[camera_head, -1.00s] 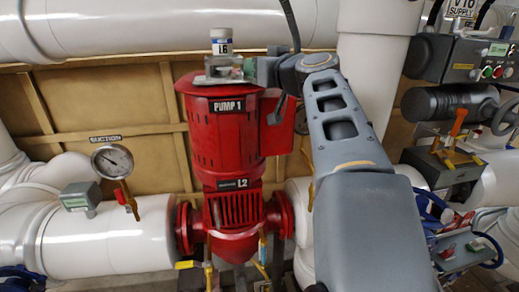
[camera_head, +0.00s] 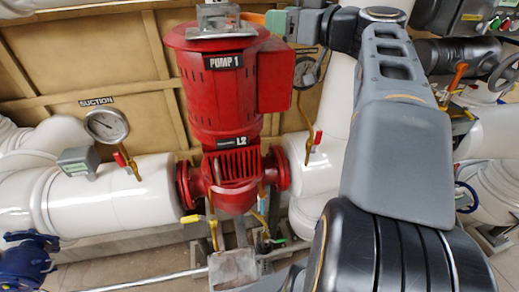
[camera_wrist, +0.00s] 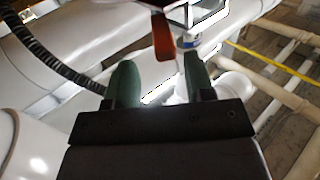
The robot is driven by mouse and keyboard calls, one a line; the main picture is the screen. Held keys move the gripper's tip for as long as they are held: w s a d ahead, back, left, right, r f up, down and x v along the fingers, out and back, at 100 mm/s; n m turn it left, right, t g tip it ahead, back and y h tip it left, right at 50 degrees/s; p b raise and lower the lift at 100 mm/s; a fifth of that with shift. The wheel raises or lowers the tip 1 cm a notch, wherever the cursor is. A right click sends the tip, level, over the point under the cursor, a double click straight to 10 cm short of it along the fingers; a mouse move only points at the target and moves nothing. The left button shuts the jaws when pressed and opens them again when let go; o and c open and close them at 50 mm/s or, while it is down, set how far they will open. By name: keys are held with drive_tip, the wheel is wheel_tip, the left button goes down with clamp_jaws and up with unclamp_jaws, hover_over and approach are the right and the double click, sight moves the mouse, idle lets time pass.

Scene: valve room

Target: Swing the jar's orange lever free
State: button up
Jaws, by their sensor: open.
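The jar's lever (camera_wrist: 163,38) shows red-orange in the wrist view, hanging from the top edge just beyond my fingertips. A clear, pale-edged part that looks like the jar's bracket (camera_wrist: 207,14) is right of it. My gripper (camera_wrist: 158,80) has two green fingers spread apart with nothing between them. In the head view, the metal bracket (camera_head: 215,18) sits on top of the red pump and is cut by the top edge; the jar body is out of view. My gripper's green part (camera_head: 278,21) is right of the bracket; whether it touches the lever is unclear.
The red pump (camera_head: 222,95) stands below, between white pipes (camera_head: 110,210). A gauge (camera_head: 106,125) is at left and another (camera_head: 306,72) is behind my arm. A black hose (camera_wrist: 55,48) crosses the wrist view at left.

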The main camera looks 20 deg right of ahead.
drive_tip(key=b+v, duration=0.3)
drive_tip(key=v, duration=0.5)
drive_tip(key=a+f+m+g+h+p, duration=0.1)
drive_tip(key=a+f+m+g+h, duration=0.1)
drive_tip(key=f, duration=0.7)
drive_tip(key=s+a+f+m+g+h+p, duration=0.1)
drive_tip(key=a+f+m+g+h+p, duration=0.1)
drive_tip(key=a+f+g, duration=0.3)
drive_tip(key=s+a+f+m+g+h+p, duration=0.1)
drive_tip(key=a+f+g, duration=0.3)
drive_tip(key=f, duration=0.9)
drive_tip(key=shift+s+a+f+m+h+p, duration=0.25)
drive_tip(key=shift+a+m+h, duration=0.2)
drive_tip(key=shift+a, duration=1)
drive_tip(key=shift+r, duration=0.1)
